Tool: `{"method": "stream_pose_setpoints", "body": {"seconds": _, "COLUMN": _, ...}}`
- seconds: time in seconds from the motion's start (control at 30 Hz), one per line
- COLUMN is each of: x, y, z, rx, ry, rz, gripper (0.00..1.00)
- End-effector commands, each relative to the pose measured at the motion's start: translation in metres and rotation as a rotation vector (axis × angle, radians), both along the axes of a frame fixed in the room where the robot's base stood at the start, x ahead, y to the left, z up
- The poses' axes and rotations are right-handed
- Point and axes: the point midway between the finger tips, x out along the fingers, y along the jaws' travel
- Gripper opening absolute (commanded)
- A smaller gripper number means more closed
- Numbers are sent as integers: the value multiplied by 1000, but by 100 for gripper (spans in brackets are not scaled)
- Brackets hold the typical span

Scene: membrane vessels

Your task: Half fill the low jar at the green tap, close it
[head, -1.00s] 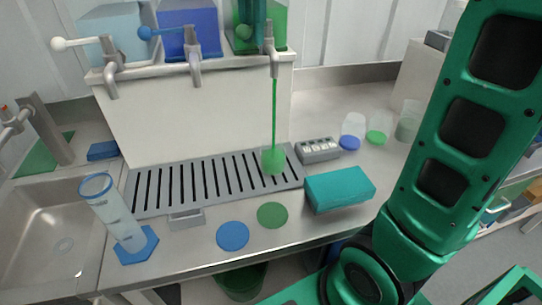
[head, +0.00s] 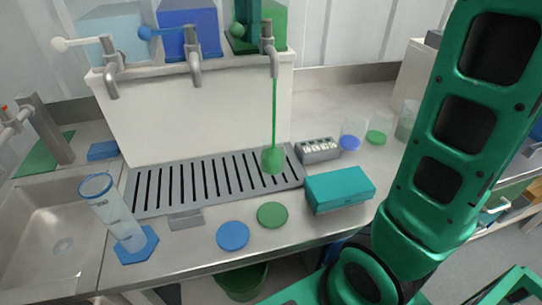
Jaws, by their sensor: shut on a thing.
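The green tap (head: 268,45) is running. A thin green stream (head: 275,110) falls from its spout. Below it, on the slotted drip tray (head: 150,203), is a small green-filled shape, apparently the low jar (head: 273,160); its rim and exact level are hard to make out. My gripper (head: 245,25) shows as a dark green shape at the top edge, by the green tap's handle knob (head: 238,31). It is shut on the handle; its fingertips are not clear. A green lid disc (head: 272,215) and a blue lid disc (head: 233,235) lie flat at the front.
A teal box (head: 340,190) and a grey block (head: 317,151) stand right of the tray. Several clear vessels (head: 350,132) stand behind. A tall tilted cylinder (head: 108,208) on a blue base is at left, beside the sink (head: 40,225). My arm fills the right side.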

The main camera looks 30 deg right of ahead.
Motion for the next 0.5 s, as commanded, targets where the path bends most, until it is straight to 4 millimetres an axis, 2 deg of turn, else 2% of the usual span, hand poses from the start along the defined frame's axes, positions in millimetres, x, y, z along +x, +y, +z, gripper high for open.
{"method": "stream_pose_setpoints", "body": {"seconds": 0.1, "x": 8, "y": 2, "z": 0, "rx": 0, "ry": -4, "rz": -128, "gripper": 0}}
{"method": "stream_pose_setpoints", "body": {"seconds": 0.37, "x": 14, "y": 3, "z": 0, "rx": 1, "ry": -5, "rz": -252, "gripper": 0}}
{"method": "stream_pose_setpoints", "body": {"seconds": 0.5, "x": 22, "y": 3, "z": 0, "rx": 1, "ry": -4, "rz": -397, "gripper": 0}}
